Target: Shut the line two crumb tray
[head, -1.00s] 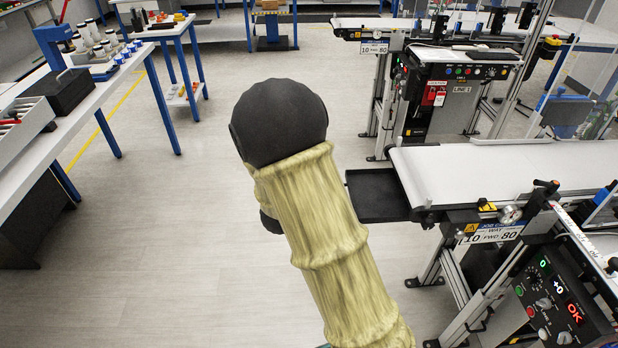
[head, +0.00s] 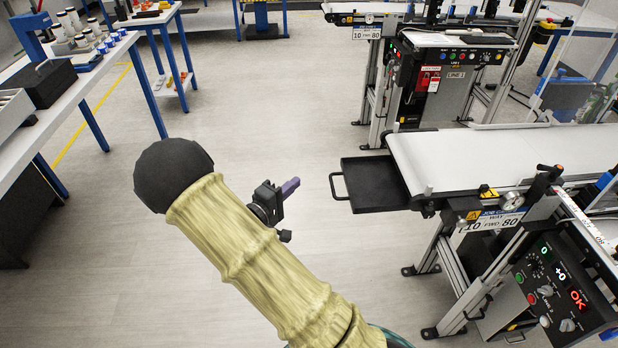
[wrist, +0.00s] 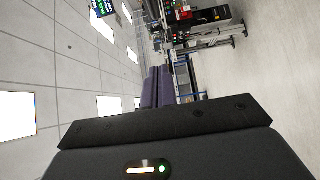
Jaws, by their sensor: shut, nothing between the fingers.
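The black crumb tray (head: 376,184) sticks out from the left end of the near white conveyor in the head view. Its thin loop handle (head: 336,187) is on its left side. My gripper (head: 290,186) is left of the handle, with clear space between them in the picture. Its purple fingers also show in the wrist view (wrist: 156,88). They are together and hold nothing. I cannot pick out the tray in the wrist view.
The near conveyor (head: 500,160) has a control box (head: 557,290) with a lit OK at its front. The line one conveyor cabinet (head: 455,70) stands behind. A workbench (head: 30,120) is at the left. The floor between is clear.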

